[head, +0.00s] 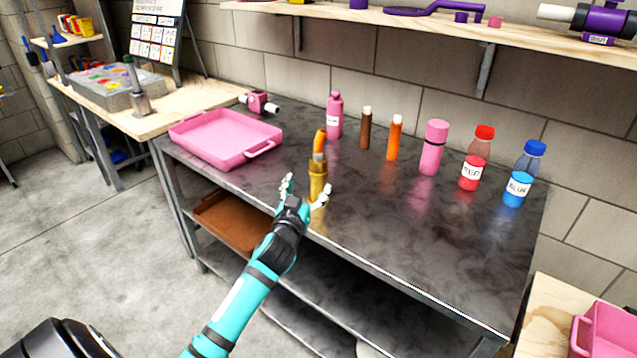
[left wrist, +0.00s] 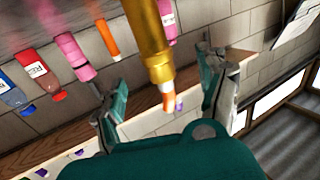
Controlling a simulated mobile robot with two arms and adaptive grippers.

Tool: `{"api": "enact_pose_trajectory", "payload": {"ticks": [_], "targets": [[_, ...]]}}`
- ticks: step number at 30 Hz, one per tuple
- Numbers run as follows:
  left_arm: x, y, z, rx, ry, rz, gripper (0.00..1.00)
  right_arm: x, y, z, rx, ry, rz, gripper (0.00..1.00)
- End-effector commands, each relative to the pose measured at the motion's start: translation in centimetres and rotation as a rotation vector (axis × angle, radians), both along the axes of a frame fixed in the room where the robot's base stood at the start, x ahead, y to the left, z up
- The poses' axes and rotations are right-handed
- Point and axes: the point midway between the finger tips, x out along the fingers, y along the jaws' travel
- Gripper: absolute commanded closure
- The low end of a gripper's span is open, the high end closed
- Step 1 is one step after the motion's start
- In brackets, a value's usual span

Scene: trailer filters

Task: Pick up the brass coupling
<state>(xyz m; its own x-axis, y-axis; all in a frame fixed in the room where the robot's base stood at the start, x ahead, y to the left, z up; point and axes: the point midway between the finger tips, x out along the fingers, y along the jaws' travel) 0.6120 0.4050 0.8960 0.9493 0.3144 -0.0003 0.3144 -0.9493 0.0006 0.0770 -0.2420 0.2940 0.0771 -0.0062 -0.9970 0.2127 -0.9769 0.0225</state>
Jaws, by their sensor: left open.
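The brass coupling (head: 317,180) is a gold cylinder standing upright near the front edge of the dark table, with an orange piece at its upper end. In the left wrist view the brass coupling (left wrist: 147,38) shows large, its orange and white end pointing down in the picture. My left gripper (head: 306,191) is open and empty at the table's front edge, just before the coupling. In the left wrist view the coupling appears between the spread fingers of my left gripper (left wrist: 157,78); I see no clear contact. My right gripper is not in view.
A pink tray (head: 213,160) lies at the table's left. Behind the coupling stand a pink bottle (head: 334,116), brown tube (head: 366,130), orange tube (head: 394,139), pink flask (head: 433,148), red bottle (head: 472,172) and blue bottle (head: 517,187). The table's front right is clear.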

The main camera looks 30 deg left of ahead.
Motion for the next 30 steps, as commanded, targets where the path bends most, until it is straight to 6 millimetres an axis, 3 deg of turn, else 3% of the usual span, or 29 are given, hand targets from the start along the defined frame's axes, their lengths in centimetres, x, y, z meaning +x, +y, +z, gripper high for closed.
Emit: {"api": "enact_pose_trajectory", "payload": {"ticks": [3,11,21,30], "targets": [[2.1,0.7,0.1,0.001,-0.001,0.0,0.25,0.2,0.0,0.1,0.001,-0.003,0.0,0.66],[4.0,1.2,-0.1,0.001,0.0,-0.001,0.25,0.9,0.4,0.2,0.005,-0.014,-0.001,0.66],[8.3,2.2,-0.3,0.001,0.0,0.0,0.25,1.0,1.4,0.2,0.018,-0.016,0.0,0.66],[8.7,2.3,-0.4,0.001,0.001,-0.001,0.25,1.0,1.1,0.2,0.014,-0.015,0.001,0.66]]}}
